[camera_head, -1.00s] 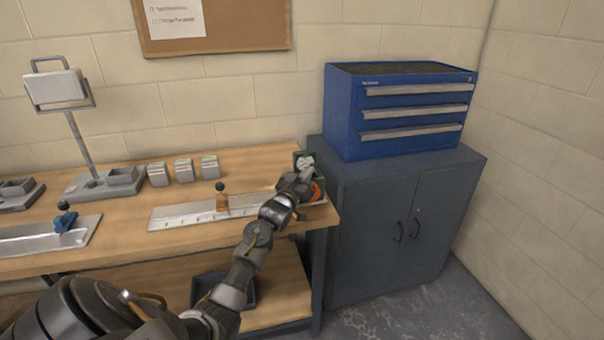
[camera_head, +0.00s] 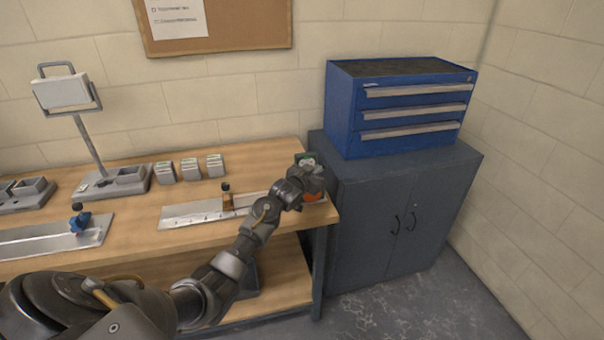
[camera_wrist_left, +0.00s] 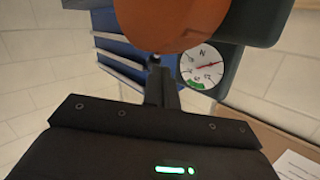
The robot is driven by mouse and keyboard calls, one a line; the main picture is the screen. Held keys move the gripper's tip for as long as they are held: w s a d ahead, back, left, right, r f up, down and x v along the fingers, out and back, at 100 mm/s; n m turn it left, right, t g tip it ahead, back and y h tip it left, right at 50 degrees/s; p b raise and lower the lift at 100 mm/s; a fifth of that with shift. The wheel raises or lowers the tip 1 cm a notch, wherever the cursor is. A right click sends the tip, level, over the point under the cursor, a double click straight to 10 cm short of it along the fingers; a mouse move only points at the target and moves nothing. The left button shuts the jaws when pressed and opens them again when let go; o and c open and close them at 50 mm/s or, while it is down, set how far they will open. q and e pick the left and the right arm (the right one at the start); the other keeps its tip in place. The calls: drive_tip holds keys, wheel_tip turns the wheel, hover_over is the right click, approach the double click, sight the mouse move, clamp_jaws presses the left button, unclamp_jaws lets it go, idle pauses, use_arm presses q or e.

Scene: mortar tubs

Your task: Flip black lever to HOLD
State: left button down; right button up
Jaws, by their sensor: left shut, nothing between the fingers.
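My left gripper (camera_head: 316,178) is at the right end of the wooden bench, by a small dark device (camera_head: 304,158) with an orange part (camera_head: 315,195). In the left wrist view its dark fingers (camera_wrist_left: 160,74) are shut with nothing between them. A large round orange part (camera_wrist_left: 172,20) fills the top, just beyond the fingertips. A white dial gauge (camera_wrist_left: 202,67) with a red needle and green band is on the dark housing (camera_wrist_left: 262,18). A small dark rounded tip (camera_wrist_left: 155,60) shows by the fingers; I cannot tell whether it is the black lever. No HOLD marking is readable. My right gripper is out of view.
A metal ruled plate (camera_head: 185,214) with a black-knobbed orange stop (camera_head: 227,197) lies left of my gripper. Several small blocks (camera_head: 190,169) stand behind it. A grey cabinet (camera_head: 395,205) carrying a blue drawer chest (camera_head: 400,108) stands close on the right.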

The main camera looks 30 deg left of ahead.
use_arm(q)
drive_tip(key=s+r+p, duration=0.1)
drive_tip(key=p, duration=0.1)
drive_tip(key=s+p, duration=0.1)
drive_tip(key=shift+s+d+r+p, duration=0.25)
drive_tip(key=shift+d+r+p, duration=0.1)
drive_tip(key=shift+r, duration=0.05)
drive_tip(key=s+r+b, duration=0.2)
drive_tip(key=s+r, duration=0.1)
drive_tip(key=s, duration=0.7)
drive_tip(key=shift+s+d, duration=0.25)
drive_tip(key=shift+d, duration=0.15)
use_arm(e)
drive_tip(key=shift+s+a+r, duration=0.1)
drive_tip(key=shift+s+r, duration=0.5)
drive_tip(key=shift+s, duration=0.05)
use_arm(q)
drive_tip(key=shift+r, duration=0.1)
